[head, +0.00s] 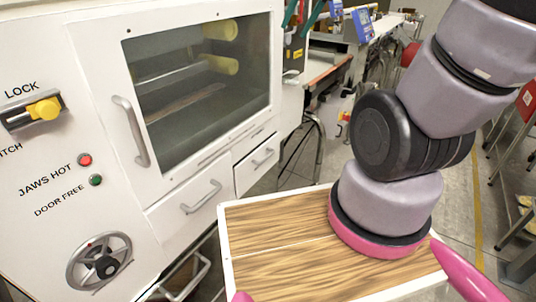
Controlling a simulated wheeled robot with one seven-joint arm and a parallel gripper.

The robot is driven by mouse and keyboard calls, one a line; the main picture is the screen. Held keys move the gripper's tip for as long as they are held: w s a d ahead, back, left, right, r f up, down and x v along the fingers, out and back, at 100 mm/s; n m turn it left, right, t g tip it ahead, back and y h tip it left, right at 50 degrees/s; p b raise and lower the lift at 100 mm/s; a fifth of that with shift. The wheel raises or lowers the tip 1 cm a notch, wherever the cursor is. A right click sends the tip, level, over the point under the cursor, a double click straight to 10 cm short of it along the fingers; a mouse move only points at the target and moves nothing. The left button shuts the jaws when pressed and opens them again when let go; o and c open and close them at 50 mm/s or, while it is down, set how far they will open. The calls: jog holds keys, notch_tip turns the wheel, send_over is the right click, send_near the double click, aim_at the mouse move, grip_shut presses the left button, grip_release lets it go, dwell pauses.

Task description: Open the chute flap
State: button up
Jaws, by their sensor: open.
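I cannot pick out a chute flap for certain in the head view. A white machine fills the left side. Its framed window door (128,52) is shut, with a long upright grey handle (131,131) on its left side. Through the glass I see yellowish rollers (220,30). Below the door are two shut white fronts with bar handles, one larger (166,217) and one smaller (248,173). My grey arm stands at the right and runs out at the top right corner.
On the machine's left are a yellow LOCK knob (45,109), a red JAWS HOT lamp (84,160), a green DOOR FREE lamp (96,180) and a handwheel (99,262). A wood-grain top (275,255) with a white rim lies in front. Conveyors (325,65) stand behind.

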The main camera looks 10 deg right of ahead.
jog(key=w+a+f+m+g, duration=0.1)
jog(key=w+f, duration=0.7)
jog(key=m+g+h, duration=0.1)
jog(key=m+g, duration=0.2)
send_over(268, 155)
jog(key=s+d, duration=0.2)
jog(key=s+d+f+x, duration=0.1)
jog(key=s+d+x, duration=0.1)
jog(key=x, duration=1.2)
jog(key=s+d+x, duration=0.2)
jog(key=x, duration=2.3)
jog(key=shift+s+a+f, duration=0.25)
jog(key=shift+s+f, duration=0.05)
jog(key=shift+f, duration=0.05)
grip_shut()
